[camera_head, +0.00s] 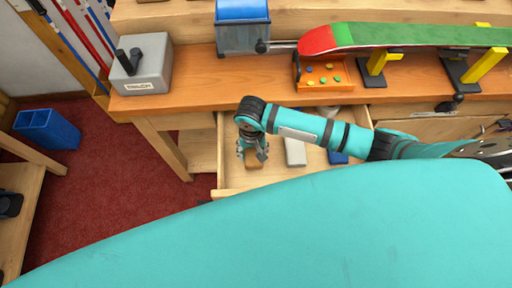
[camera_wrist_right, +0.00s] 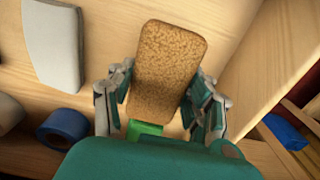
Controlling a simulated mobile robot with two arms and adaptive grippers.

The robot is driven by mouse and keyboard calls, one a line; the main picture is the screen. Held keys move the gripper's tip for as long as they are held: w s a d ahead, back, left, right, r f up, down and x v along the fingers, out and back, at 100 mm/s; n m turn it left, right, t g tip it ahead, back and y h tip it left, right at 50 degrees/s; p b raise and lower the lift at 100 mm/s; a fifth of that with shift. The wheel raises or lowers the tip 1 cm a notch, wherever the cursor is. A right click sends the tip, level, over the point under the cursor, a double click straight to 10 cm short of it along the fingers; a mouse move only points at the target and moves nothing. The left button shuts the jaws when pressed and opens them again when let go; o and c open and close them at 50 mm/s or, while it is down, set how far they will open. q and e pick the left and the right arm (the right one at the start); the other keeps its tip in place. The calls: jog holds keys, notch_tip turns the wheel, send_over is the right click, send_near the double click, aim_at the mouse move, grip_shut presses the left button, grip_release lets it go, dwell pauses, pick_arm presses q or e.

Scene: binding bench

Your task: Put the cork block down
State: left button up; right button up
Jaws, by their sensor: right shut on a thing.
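The cork block (camera_wrist_right: 168,62) is a tan, speckled rounded block between the fingers of my right gripper (camera_wrist_right: 160,95) in the right wrist view. The fingers press on its two sides. In the head view the block (camera_head: 254,162) shows below my right gripper (camera_head: 253,154), inside the open drawer (camera_head: 222,160) of the bench. I cannot tell whether the block touches the drawer floor. My left gripper is not in view.
A grey-white block (camera_head: 295,152) and a blue item (camera_head: 337,157) lie in the drawer, right of the cork. The drawer's wooden walls stand close around. A grey box (camera_head: 145,70) and a red-green board (camera_head: 400,36) are on the bench top (camera_head: 215,75).

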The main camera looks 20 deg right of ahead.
aim_at(253, 156)
jog(key=shift+f, duration=1.95)
jog(key=o, duration=1.1)
notch_tip(253, 156, up, 12)
jog(key=shift+a+r+p, duration=0.1)
jog(key=shift+r+p, duration=0.1)
jog(key=shift+p, duration=0.3)
